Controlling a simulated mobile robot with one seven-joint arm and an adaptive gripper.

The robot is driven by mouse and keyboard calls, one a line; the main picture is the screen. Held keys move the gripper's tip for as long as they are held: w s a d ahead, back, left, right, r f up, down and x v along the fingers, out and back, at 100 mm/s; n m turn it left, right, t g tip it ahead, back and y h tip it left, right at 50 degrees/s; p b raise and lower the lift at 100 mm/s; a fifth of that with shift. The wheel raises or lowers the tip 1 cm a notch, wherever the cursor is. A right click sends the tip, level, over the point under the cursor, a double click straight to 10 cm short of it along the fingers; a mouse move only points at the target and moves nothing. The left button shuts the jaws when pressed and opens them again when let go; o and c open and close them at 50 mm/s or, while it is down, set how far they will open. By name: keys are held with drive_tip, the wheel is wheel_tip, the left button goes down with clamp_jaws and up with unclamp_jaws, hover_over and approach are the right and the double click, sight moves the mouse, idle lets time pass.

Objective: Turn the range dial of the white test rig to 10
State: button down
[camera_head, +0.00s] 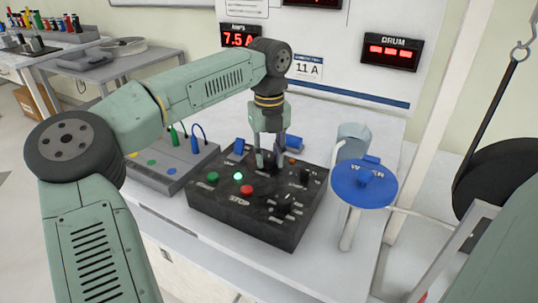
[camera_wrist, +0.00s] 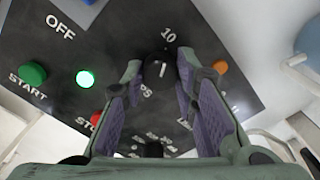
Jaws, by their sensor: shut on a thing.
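My gripper (camera_head: 268,161) reaches down onto a black control box (camera_head: 235,222); no white-bodied rig shows under it. In the wrist view the fingers (camera_wrist: 159,70) are shut on a small round black dial (camera_wrist: 157,65), one on each side. A short white mark shows on the dial face, running roughly up and down the picture. The number 10 is printed just beyond the dial's upper right edge. A label ending in "PS" is partly hidden below it. In the head view the fingers hide the dial. A red wall display (camera_head: 238,38) headed AMPS reads 7.5 A.
Green START (camera_wrist: 33,73) and red STOP (camera_head: 246,190) buttons, a lit green lamp (camera_wrist: 85,79) and an orange button (camera_wrist: 220,67) sit near the fingers. A blue handwheel (camera_head: 363,186) stands close on the right. A grey box (camera_head: 172,160) lies left.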

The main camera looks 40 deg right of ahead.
sight(269, 158)
drive_tip(key=c, duration=1.2)
unclamp_jaws()
drive_tip(key=shift+c, duration=0.2)
drive_tip(key=shift+r, duration=0.15)
wheel_tip(269, 158, up, 12)
